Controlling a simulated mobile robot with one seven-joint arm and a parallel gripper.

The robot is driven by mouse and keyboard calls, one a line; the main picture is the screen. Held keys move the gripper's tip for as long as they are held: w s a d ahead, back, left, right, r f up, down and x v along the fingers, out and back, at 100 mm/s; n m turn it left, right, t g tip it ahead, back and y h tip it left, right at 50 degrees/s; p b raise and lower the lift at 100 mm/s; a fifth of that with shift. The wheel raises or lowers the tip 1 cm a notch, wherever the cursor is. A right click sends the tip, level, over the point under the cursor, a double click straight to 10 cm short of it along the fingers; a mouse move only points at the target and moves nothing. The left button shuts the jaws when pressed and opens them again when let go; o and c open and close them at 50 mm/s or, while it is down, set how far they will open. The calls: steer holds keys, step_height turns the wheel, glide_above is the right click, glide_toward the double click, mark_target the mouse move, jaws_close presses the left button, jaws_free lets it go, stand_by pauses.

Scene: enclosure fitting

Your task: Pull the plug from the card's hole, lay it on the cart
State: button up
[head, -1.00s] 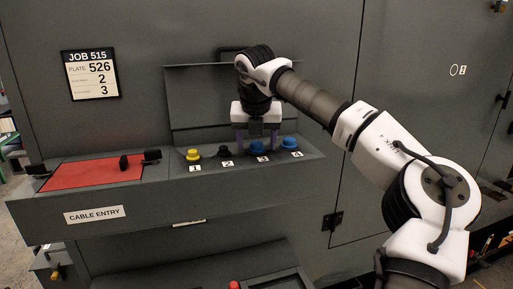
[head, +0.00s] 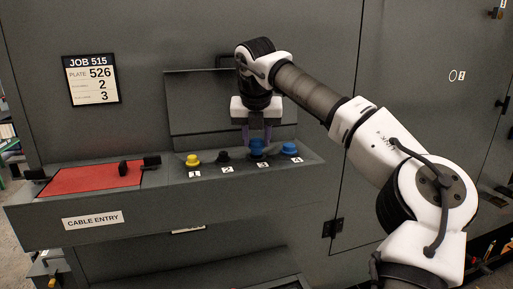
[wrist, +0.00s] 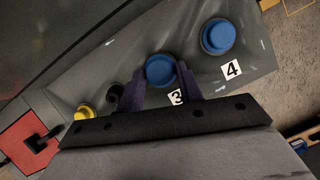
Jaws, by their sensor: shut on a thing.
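My gripper (head: 257,142) points down at the sloped panel and its purple fingers are shut on the blue plug (head: 257,148) at label 3. In the wrist view the same blue plug (wrist: 160,70) sits between the two fingertips. It looks slightly high in the head view, but I cannot tell whether its lower end is clear of the hole. The card (head: 91,80) on the wall reads JOB 515, PLATE 526, then 2 and 3; its smaller words are unreadable. No cart can be made out clearly.
A yellow plug (head: 192,160) at label 1 and a black plug (head: 223,157) at label 2 stand left of my gripper. Another blue plug (head: 290,150) at label 4 is close on the right. A red plate (head: 95,179) with black clamps lies at the left.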

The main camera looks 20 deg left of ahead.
mark_target(256, 141)
step_height(256, 141, up, 14)
steer(key=shift+r+p, duration=0.25)
steer(key=shift+p, duration=0.15)
stand_by(0.5)
steer(key=shift+f, duration=0.1)
stand_by(0.4)
